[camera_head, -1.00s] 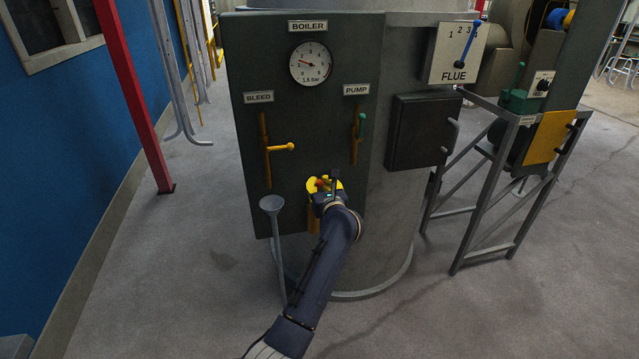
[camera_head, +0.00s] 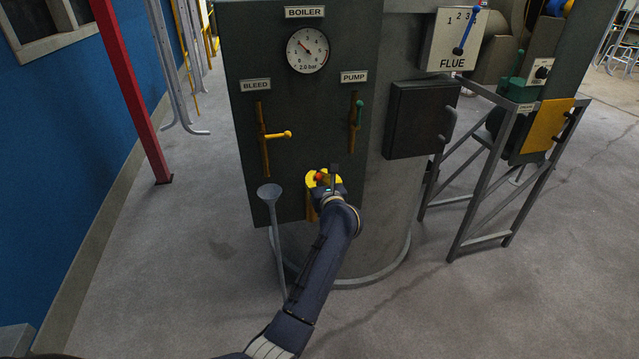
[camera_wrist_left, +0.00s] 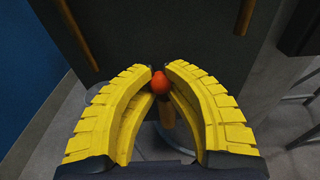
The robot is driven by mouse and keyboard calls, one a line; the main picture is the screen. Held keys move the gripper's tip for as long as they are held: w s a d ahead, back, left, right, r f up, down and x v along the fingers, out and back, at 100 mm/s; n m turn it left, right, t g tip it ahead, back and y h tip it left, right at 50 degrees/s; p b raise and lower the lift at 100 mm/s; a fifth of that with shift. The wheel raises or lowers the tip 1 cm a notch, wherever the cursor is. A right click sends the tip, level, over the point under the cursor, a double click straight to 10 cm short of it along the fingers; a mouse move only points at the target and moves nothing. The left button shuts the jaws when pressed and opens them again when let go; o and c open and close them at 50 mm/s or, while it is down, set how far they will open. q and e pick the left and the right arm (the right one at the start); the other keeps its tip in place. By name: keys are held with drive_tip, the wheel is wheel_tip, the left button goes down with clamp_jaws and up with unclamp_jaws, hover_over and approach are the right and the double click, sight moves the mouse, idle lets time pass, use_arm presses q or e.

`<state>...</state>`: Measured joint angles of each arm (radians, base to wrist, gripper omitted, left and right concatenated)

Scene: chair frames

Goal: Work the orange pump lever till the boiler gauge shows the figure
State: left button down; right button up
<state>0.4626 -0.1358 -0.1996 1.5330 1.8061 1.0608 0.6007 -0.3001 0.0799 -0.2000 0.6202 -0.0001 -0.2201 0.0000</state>
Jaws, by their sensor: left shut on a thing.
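The orange pump lever's round knob (camera_wrist_left: 160,84) sits between the yellow fingertips in the left wrist view. Its rod runs down below it, partly hidden by the fingers. My left gripper (camera_head: 322,179) is shut on this knob at the lower part of the dark boiler panel (camera_head: 235,150); my wrist hides most of the lever in the head view. The round boiler gauge (camera_head: 307,50) is high on the panel. Its needle points up and left, and the small text under it seems to read 2.0 bar. My right gripper is not in view.
The bleed valve's yellow handle (camera_head: 280,135) and a green-knobbed handle (camera_head: 358,108) under the PUMP label are above my gripper. A grey funnel (camera_head: 270,192) stands just left of my arm. A metal stand (camera_head: 490,170) is to the right. Floor in front is clear.

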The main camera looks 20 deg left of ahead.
use_arm(q)
drive_tip(key=shift+w+a+r, duration=0.5)
drive_tip(key=shift+w+r, duration=0.2)
drive_tip(key=shift+w, duration=0.2)
drive_tip(key=shift+w+a+r, duration=0.5)
drive_tip(key=shift+w+r, duration=0.2)
drive_tip(key=shift+w, duration=0.2)
drive_tip(key=shift+w+a+r, duration=0.35)
drive_tip(key=shift+w+a, duration=0.05)
drive_tip(key=shift+w, duration=0.25)
drive_tip(key=shift+w+a+r, duration=0.3)
drive_tip(key=shift+w+a, duration=0.05)
drive_tip(key=shift+w, duration=0.25)
drive_tip(key=shift+w+a+r, duration=0.25)
drive_tip(key=shift+w+a, duration=0.05)
drive_tip(key=shift+w, duration=0.25)
drive_tip(key=c, duration=1.3)
unclamp_jaws()
drive_tip(key=shift+o, duration=0.2)
drive_tip(key=shift+f, duration=0.1)
